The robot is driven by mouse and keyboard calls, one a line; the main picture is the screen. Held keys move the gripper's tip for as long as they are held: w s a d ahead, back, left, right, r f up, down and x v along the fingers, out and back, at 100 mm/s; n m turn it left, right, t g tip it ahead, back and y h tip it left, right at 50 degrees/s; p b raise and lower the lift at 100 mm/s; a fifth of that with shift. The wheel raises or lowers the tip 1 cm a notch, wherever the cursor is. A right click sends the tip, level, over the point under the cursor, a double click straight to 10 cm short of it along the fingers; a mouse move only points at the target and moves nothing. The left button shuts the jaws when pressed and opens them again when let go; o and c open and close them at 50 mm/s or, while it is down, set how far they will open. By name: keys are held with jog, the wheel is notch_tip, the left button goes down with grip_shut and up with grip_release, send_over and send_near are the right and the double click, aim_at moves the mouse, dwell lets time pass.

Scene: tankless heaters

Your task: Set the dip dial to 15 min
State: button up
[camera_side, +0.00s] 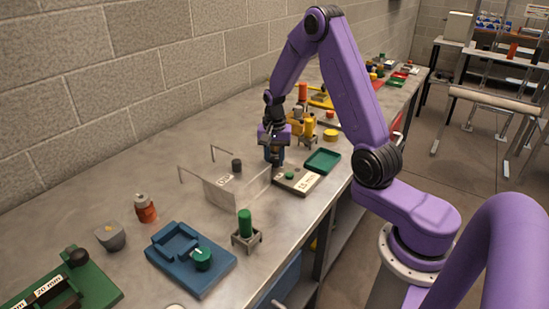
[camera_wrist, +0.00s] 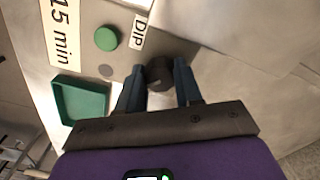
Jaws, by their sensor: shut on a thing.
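The dip dial is a black knob (camera_wrist: 159,73) beside a white "DIP" label (camera_wrist: 138,32) in the wrist view. My gripper (camera_wrist: 159,84) has its two blue fingers on either side of the knob and is shut on it. In the side view my gripper (camera_side: 273,157) points down at the left end of a grey box (camera_side: 305,184), and the fingers hide the knob. A white "15 min" label (camera_wrist: 62,30) is on the box. The dial's pointer mark cannot be made out.
A green button (camera_wrist: 106,38) and small grey disc (camera_wrist: 106,70) are close to the knob. A green tray (camera_wrist: 82,100) lies beside the box. A clear panelled stand (camera_side: 225,190) is left of my gripper. A green-topped cylinder in a holder (camera_side: 245,225) stands nearer.

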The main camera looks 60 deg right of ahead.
aim_at(274, 159)
dwell(0.5)
jog(key=o, duration=1)
jog(key=shift+o, duration=0.2)
notch_tip(274, 159, up, 18)
jog(key=shift+f, duration=0.25)
